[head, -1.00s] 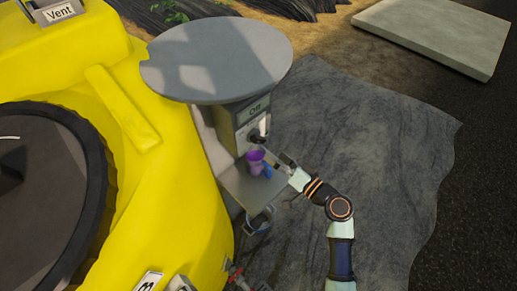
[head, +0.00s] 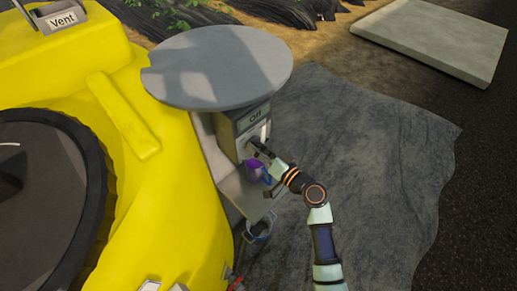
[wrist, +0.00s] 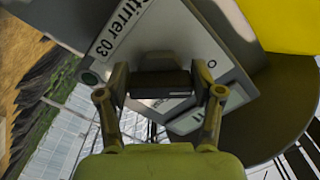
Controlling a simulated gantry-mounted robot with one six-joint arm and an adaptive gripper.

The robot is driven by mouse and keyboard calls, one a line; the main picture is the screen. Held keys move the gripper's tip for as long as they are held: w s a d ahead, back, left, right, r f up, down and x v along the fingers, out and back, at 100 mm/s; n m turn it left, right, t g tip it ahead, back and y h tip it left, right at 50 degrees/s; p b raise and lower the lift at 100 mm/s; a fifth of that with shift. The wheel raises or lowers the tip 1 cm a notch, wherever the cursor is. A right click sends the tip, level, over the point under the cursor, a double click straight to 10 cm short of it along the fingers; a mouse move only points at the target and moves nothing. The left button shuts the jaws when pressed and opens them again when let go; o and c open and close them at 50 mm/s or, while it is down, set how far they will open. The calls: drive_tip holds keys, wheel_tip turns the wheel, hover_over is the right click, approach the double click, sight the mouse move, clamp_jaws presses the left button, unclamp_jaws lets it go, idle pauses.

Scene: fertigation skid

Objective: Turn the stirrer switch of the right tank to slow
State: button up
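The dark switch knob (wrist: 160,82) is in the middle of that view. My gripper (head: 257,148) is at the box's front. In the wrist view my gripper (wrist: 161,85) has its fingers apart, one on each side of the knob. I cannot tell whether they touch it.
The yellow tank (head: 170,200) fills the left. The round plate (head: 215,65) overhangs the box. Grey ground lies open to the right.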

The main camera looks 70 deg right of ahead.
drive_tip(key=c, duration=0.6)
drive_tip(key=shift+o, duration=0.2)
drive_tip(key=m+p, duration=0.1)
drive_tip(key=m, duration=0.3)
drive_tip(key=shift+a+r+m+p, duration=0.1)
drive_tip(key=shift+r+m+p, duration=0.1)
drive_tip(key=shift+m+p, duration=0.2)
drive_tip(key=shift+r+m+p, duration=0.1)
drive_tip(key=shift+m+p, duration=0.6)
drive_tip(key=shift+m, duration=1.2)
drive_tip(key=o, duration=1.2)
drive_tip(key=shift+c, duration=0.2)
drive_tip(key=shift+s, duration=0.1)
